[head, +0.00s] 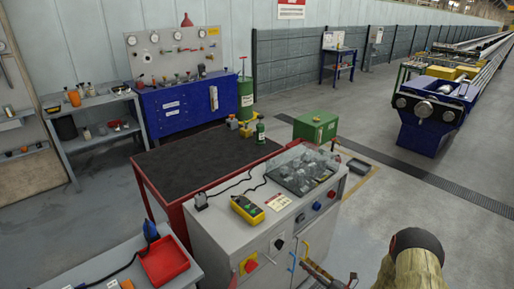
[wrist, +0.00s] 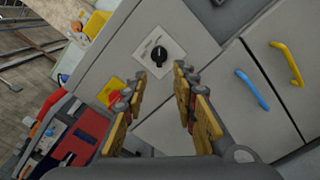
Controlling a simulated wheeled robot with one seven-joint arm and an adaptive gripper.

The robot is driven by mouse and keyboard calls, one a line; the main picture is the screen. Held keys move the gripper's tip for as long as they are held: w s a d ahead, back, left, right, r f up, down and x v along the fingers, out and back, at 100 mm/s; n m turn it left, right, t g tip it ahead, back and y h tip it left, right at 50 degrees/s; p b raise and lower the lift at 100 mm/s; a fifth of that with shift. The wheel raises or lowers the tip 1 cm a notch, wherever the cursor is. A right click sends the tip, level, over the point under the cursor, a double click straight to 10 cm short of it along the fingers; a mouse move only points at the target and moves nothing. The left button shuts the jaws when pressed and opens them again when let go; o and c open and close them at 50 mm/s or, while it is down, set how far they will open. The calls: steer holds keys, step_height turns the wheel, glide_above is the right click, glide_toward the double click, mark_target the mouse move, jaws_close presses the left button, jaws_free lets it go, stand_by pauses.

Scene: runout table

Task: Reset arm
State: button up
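My gripper (wrist: 158,85) is open and empty in the wrist view, with yellowish pads on its two fingers. It faces the front of a grey cabinet (wrist: 195,35), with a black rotary knob (wrist: 159,53) beyond the fingertips. In the head view, part of my arm (head: 412,262) shows at the lower right, and my gripper (head: 318,272) shows at the bottom edge, close to the cabinet front. Whether the fingertips touch anything cannot be told there.
The grey cabinet (head: 225,228) carries a yellow handheld device (head: 246,210) and a clear-covered panel. Blue (wrist: 252,89) and yellow (wrist: 287,63) handles stick out from its doors. A dark-topped red table (head: 200,160) adjoins it. A green box (head: 315,128) stands behind. Open floor lies to the right.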

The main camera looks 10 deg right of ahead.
steer(key=s+a+f+n+g+y, duration=0.3)
steer(key=s+a+n+g, duration=0.35)
steer(key=s, duration=0.25)
steer(key=s+a+r+n+g+h, duration=0.1)
steer(key=s+a+r+n+g, duration=0.3)
steer(key=s+r+n+g, duration=0.55)
steer(key=s+d+r+n+h, duration=0.3)
steer(key=s+r+n+h, duration=0.2)
steer(key=r+n, duration=0.25)
steer(key=s+d+r+n+h, duration=0.3)
steer(key=s+r+n+h, duration=0.2)
steer(key=r+n, duration=0.3)
steer(key=s+a+r+n+t+h, duration=0.1)
steer(key=r+n+t, duration=0.2)
steer(key=r, duration=0.4)
steer(key=s+a+r+n+t+h, duration=0.1)
steer(key=a+r+n+t, duration=0.1)
steer(key=r, duration=0.6)
steer(key=shift+s+n+t+h, duration=0.3)
steer(key=shift+n+t, duration=0.25)
steer(key=shift+t, duration=0.45)
steer(key=shift+r, duration=0.1)
